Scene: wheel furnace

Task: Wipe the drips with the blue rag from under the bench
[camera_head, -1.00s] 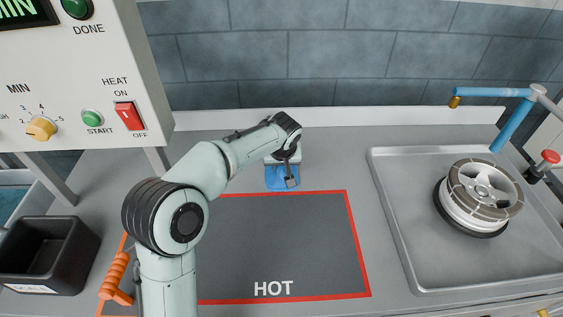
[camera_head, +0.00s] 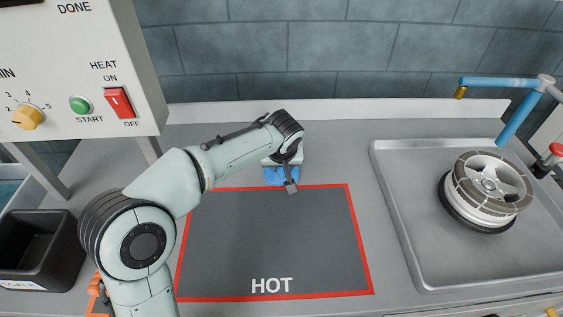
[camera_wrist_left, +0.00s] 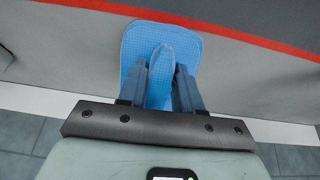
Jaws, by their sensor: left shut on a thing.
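The blue rag (camera_head: 277,176) shows in the head view on the grey bench top, just behind the red-edged HOT mat, partly hidden by my left wrist. In the left wrist view the rag (camera_wrist_left: 189,46) is spread flat, with a pinched fold rising between the fingers. My left gripper (camera_wrist_left: 160,78) is shut on that fold. In the head view my left gripper (camera_head: 281,166) is mostly hidden by its own wrist. No drips can be made out on the visible bench. My right gripper is not in view.
The HOT mat (camera_head: 270,245) lies in front of the rag. At right a metal tray (camera_head: 430,260) holds a wheel (camera_head: 487,190) under a blue tap (camera_head: 515,120). A control box (camera_head: 90,80) and a black bin (camera_head: 40,250) stand at left. A tiled wall closes the back.

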